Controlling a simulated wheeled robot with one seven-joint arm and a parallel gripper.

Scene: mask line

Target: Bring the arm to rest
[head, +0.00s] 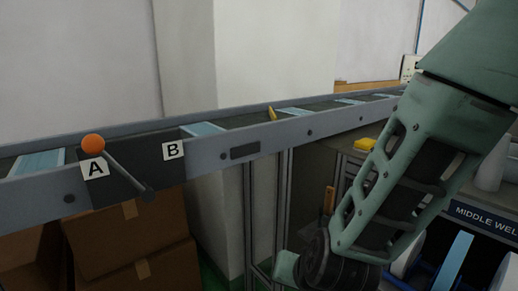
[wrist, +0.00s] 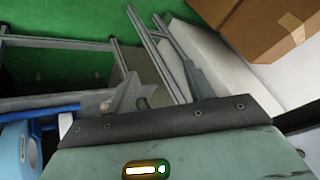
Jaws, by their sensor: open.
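My arm hangs down at the right of the head view, green, bent at a dark joint low in the picture. My gripper is out of sight there, below or behind the forearm. In the wrist view my gripper (wrist: 160,88) shows beyond the green wrist housing and its dark edge. Its two grey fingers stand apart with nothing seen between them. Green floor and grey frame bars lie beyond them.
A conveyor (head: 215,155) with an orange-knobbed lever (head: 93,144) and labels A and B crosses the head view. Cardboard boxes (head: 135,238) stand below it at left. A bench signed "MIDDLE WEL" (head: 484,219) is close behind my arm. A box (wrist: 262,25) shows top right in the wrist view.

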